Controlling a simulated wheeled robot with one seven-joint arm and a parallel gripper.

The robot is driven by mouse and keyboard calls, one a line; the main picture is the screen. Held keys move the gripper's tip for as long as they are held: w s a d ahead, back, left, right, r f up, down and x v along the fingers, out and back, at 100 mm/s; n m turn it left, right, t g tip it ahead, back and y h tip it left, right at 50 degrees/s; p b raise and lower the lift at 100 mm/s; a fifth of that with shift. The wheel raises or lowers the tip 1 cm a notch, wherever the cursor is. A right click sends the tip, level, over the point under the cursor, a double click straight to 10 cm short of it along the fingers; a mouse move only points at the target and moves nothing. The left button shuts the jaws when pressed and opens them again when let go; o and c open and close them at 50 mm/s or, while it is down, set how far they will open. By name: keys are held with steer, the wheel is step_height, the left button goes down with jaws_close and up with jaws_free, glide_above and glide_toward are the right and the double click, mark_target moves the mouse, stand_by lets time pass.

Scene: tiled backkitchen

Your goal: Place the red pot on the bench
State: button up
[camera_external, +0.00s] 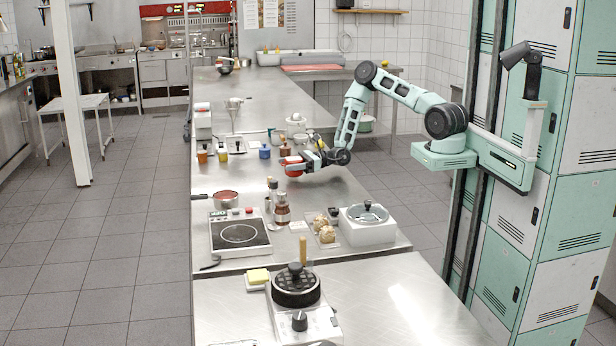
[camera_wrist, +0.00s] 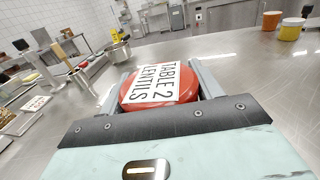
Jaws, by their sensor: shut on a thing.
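The red pot (camera_external: 291,171) is at my gripper's tip, just over or on the steel bench (camera_external: 250,188). In the wrist view, the red pot (camera_wrist: 130,93) sits between the two grey fingers and carries a white label reading "TABLE 2 LENTILS". My gripper (camera_external: 298,164) is shut on it, and its fingers (camera_wrist: 160,82) lie along both sides of the pot. I cannot tell whether the pot's underside touches the bench. Its lower part is hidden in the wrist view.
A blue pot (camera_external: 265,151), a yellow pot (camera_external: 223,155) and an orange pot (camera_external: 202,156) stand nearby. A pepper mill (camera_external: 282,210), a hot plate (camera_external: 239,233) and a white lidded container (camera_external: 367,228) stand nearer the camera. Bare bench lies left of my gripper.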

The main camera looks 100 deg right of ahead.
steer(key=shift+f, duration=0.85)
steer(key=shift+f, duration=0.1)
steer(key=o, duration=1.2)
steer(key=s, duration=0.4)
steer(key=s+d+b, duration=0.1)
steer(key=s, duration=0.3)
steer(key=s+d+b, duration=0.1)
steer(key=s, duration=0.3)
